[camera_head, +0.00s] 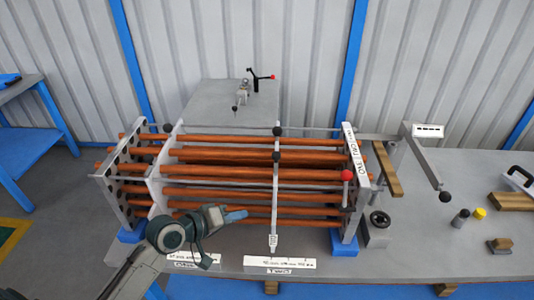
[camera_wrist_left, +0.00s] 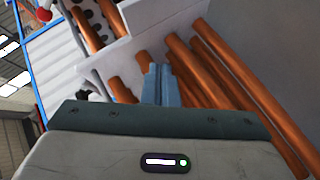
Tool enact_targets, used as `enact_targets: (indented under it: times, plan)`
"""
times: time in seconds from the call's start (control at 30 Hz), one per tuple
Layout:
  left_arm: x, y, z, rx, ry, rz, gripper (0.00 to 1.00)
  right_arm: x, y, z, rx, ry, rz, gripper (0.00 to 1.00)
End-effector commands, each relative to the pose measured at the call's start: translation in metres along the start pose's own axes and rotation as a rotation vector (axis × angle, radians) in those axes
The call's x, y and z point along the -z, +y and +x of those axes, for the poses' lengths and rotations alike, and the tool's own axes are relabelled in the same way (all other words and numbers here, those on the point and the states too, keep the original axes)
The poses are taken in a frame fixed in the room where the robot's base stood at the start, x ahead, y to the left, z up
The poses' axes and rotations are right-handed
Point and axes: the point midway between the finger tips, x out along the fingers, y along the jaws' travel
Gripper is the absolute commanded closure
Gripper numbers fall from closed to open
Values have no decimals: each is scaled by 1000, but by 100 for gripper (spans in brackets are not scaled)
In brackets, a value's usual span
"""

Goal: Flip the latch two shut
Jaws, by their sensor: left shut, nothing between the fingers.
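The flanged shell's frame holds several long copper tubes (camera_head: 220,159) between a perforated plate (camera_head: 120,185) at left and a pale end plate (camera_head: 357,185) at right. A label strip reading TWO (camera_head: 280,263) lies on the bench below a thin upright bar (camera_head: 274,205) with black knobs. I cannot tell for sure which part is latch two, or its state. My left gripper (camera_head: 236,215) is in front of the lower tubes, left of that bar, shut and empty. In the left wrist view its blue fingertips (camera_wrist_left: 160,82) are together, near the copper tubes (camera_wrist_left: 185,70). My right gripper is not in view.
A red-knobbed lever (camera_head: 346,176) stands by the right end plate. A grey box (camera_head: 205,100) with a small red-handled clamp (camera_head: 262,77) stands behind the tubes. The grey bench (camera_head: 440,230) is partly clear there.

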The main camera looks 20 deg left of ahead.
Motion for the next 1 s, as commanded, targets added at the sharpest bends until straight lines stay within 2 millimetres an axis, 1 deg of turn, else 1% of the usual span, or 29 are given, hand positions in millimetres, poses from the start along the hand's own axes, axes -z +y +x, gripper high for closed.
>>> enact_targets:
  times: [0.03,0.1,0.2,0.3,0.33,0.4,0.5,0.83,1.0]
  plan:
    - [23,12,2,-62,28,-66,100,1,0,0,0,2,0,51]
    - [53,29,2,-154,61,-176,100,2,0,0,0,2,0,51]
    - [88,47,-1,-259,93,-314,100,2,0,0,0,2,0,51]
    - [114,59,-6,-334,114,-412,100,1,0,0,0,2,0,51]
    - [120,62,-7,-351,119,-434,100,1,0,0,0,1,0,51]
    - [129,66,-9,-378,125,-472,100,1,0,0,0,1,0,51]
    - [135,69,-10,-395,128,-496,100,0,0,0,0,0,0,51]
    - [135,69,-10,-396,128,-498,100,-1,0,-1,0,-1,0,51]
    - [138,73,-2,-397,130,-500,100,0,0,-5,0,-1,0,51]
